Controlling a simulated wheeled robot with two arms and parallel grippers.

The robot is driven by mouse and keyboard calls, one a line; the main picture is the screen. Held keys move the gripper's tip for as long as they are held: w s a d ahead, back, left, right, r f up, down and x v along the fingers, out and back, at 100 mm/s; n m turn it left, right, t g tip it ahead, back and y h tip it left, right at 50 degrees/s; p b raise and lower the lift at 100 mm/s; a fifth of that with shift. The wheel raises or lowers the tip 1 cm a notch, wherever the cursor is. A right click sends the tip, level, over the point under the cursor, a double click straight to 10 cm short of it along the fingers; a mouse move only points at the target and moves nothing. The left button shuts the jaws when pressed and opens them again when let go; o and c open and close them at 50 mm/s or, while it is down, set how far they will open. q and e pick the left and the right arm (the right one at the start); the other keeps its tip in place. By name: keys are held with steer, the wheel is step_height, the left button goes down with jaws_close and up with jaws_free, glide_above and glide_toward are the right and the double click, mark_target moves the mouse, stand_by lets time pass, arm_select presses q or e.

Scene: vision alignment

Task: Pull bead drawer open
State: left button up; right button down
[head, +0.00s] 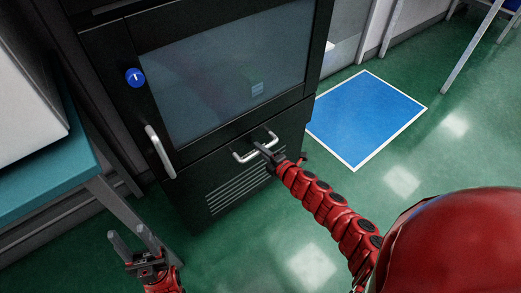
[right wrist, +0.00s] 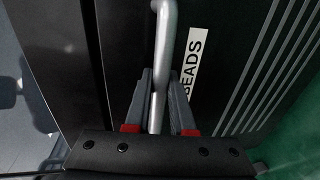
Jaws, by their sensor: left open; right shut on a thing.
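The bead drawer (head: 222,181) is the low black front of a dark cabinet, with a silver bar handle (head: 243,156) and vent slots. In the right wrist view a white label reading "BEADS" (right wrist: 191,68) lies beside the handle (right wrist: 161,60). My right gripper (head: 266,152) is shut on the handle, with one finger on each side of the bar. The drawer front looks flush with the cabinet; any small gap cannot be told. My left gripper (head: 139,243) is open and empty, low at the left, apart from the cabinet.
Above the drawer is a glass door (head: 225,70) with a vertical handle (head: 160,152) and a blue round sticker (head: 135,77). A teal-topped table (head: 45,180) with a white box (head: 25,95) stands left. A blue floor mat (head: 365,115) lies right. Green floor is clear in front.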

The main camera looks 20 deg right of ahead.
steer(key=shift+s+d, duration=0.1)
steer(key=shift+s, duration=0.05)
steer(key=f+p+v, duration=0.2)
steer(key=p+v, duration=0.1)
steer(key=v, duration=1)
steer(key=s+f+p+v, duration=0.1)
steer(key=f+p+v, duration=0.2)
steer(key=v, duration=1)
steer(key=shift+f, duration=0.3)
steer(key=shift+d, duration=0.15)
steer(key=c, duration=0.8)
jaws_free()
steer(key=shift+o, duration=0.2)
steer(key=shift+s, duration=0.1)
steer(key=p+v, duration=0.2)
steer(key=v, duration=1.5)
steer(key=shift+s, duration=0.1)
